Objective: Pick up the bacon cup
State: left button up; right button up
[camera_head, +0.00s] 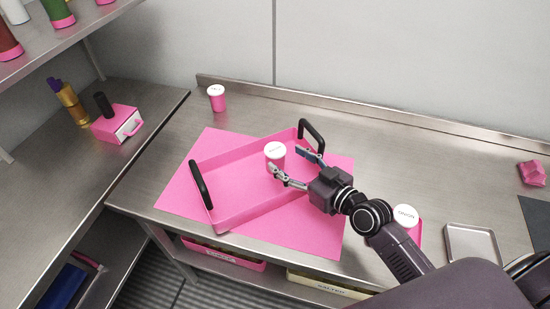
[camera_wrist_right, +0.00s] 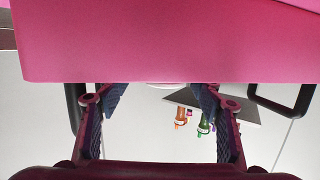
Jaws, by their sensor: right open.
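My left gripper is out of view.
Similar lidded cups stand at the back (camera_head: 216,100) and right of my forearm (camera_head: 405,215). The tray has upright black handles (camera_head: 201,185) and lies on a pink mat (camera_head: 175,200). A metal dish (camera_head: 470,245) is at right.

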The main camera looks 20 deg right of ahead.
aim_at(282, 159)
jog(key=x, duration=0.2)
jog(key=p+x, duration=0.1)
jog(key=x, duration=0.1)
jog(key=shift+a, duration=0.4)
jog(key=shift+w+a+f, duration=0.2)
jog(key=shift+w, duration=0.25)
jog(key=c, duration=1.2)
jog(key=shift+r, duration=0.15)
jog(key=shift+c, duration=1.3)
